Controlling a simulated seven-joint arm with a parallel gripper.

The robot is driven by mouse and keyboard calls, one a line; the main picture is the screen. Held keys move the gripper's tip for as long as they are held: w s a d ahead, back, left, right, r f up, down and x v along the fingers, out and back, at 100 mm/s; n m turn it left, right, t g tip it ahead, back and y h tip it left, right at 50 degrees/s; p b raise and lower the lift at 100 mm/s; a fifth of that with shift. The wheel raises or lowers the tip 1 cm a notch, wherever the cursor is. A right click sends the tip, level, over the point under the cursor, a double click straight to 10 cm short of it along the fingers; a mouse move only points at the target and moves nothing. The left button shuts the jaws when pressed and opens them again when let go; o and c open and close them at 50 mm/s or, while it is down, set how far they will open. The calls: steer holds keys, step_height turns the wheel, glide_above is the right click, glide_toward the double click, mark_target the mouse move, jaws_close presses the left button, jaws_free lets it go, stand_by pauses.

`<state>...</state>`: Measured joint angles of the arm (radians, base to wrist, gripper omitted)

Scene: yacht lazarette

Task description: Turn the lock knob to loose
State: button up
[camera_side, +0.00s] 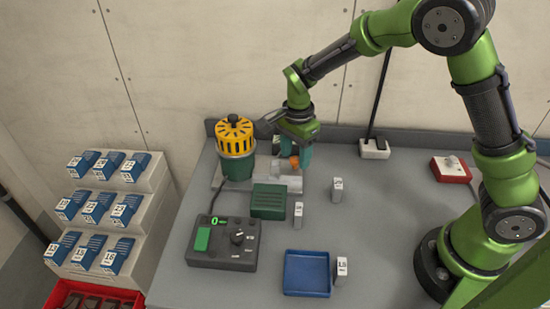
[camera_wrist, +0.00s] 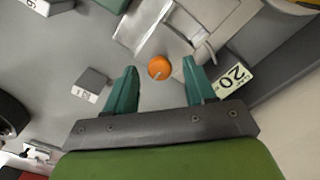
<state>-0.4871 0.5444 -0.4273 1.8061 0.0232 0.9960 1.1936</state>
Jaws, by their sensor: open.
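The lock knob appears to be the small round orange knob (camera_side: 295,161), at the right end of a pale metal fixture (camera_side: 262,171) toward the back of the bench. In the wrist view the orange knob (camera_wrist: 159,67) shows a thin pale line on its face. My gripper (camera_side: 293,152) is open with its green fingers pointing down over the knob. In the wrist view my gripper (camera_wrist: 160,68) has a finger on either side of the knob, with a gap on both sides. I cannot tell how high the fingertips are relative to it. No loose marking is readable.
A yellow-topped green device (camera_side: 235,150) stands left of the fixture. Several small labelled blocks (camera_side: 337,190) stand nearby.

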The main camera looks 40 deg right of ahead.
steer(key=shift+f, duration=0.3)
jaws_close()
